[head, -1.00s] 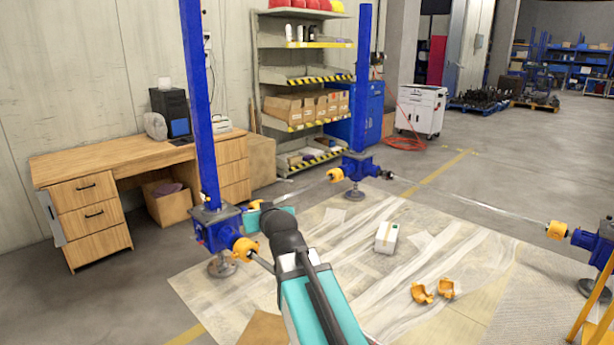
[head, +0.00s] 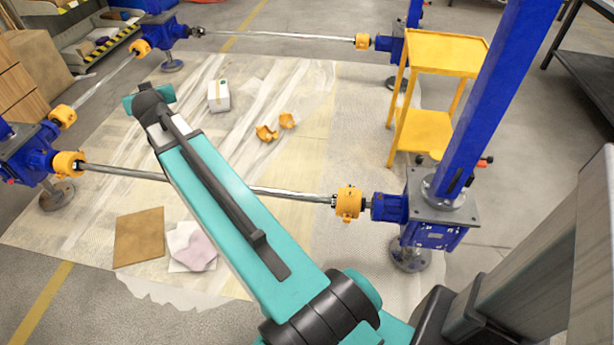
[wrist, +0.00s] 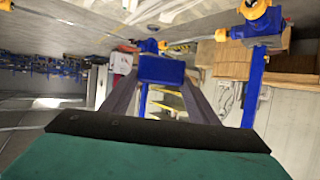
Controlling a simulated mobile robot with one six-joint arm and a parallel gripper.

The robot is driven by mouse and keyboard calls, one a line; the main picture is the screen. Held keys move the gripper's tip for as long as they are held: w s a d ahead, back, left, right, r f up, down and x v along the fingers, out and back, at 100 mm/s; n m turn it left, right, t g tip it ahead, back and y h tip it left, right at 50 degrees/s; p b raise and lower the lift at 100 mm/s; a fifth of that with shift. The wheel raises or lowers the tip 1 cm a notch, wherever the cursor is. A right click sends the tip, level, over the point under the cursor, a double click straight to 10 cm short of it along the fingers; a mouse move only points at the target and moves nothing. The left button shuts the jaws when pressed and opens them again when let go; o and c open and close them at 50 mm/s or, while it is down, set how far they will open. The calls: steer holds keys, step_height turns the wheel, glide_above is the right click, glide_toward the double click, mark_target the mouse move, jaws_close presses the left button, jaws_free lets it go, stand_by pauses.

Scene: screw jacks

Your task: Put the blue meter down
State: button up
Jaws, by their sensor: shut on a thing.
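My gripper (wrist: 162,90) shows in the wrist view, its two grey fingers shut on the blue meter (wrist: 162,69). The meter is a small blue block held at the fingertips, with its near face towards the camera. Its display or markings cannot be made out. In the head view my teal arm reaches out over the covered floor, and its far end hides the gripper and the meter.
A yellow two-level cart (head: 447,52) stands at the right, its top clear, beside a blue screw jack (head: 435,205). Shafts with orange couplings (head: 349,203) link the jacks. A white box (head: 219,97), orange shells (head: 267,133) and cardboard (head: 139,237) lie on the sheeted floor.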

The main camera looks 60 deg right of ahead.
steer(key=s+d+f+m+g+h+b, duration=0.2)
steer(key=s+d+f, duration=0.15)
steer(key=d, duration=0.45)
steer(key=s+d+f+m+g+h+b, duration=0.2)
steer(key=s+d+f, duration=0.15)
steer(key=d, duration=0.55)
steer(key=s+d+f+m+g+h+b, duration=0.1)
steer(key=s+d+f+m+b, duration=0.15)
steer(key=d+f, duration=0.4)
steer(key=s+d+f+m+g+h+b, duration=0.1)
steer(key=s+d+f+m+g+b, duration=0.25)
steer(key=s+d, duration=0.55)
steer(key=s+d+f+m+g+h+b, duration=0.1)
steer(key=s+d+f+m+g+b, duration=0.2)
steer(key=s+d, duration=0.65)
steer(key=s+d+f+m+g+y+b, duration=0.1)
steer(key=s+d+f+m+g+b, duration=0.25)
steer(key=s+d, duration=0.6)
steer(key=s+d+f+m+g+y+b, duration=0.15)
steer(key=s+d+f+m+g, duration=0.3)
steer(key=s, duration=0.75)
steer(key=s+d+f+m+g+y+b, duration=0.2)
steer(key=s+d, duration=0.1)
steer(key=s, duration=0.8)
steer(key=s+d+f+m+g+y+b, duration=0.2)
steer(key=s+d+g+y+b, duration=0.1)
steer(key=s, duration=0.9)
steer(key=shift+s+b, duration=0.15)
steer(key=shift+b, duration=0.15)
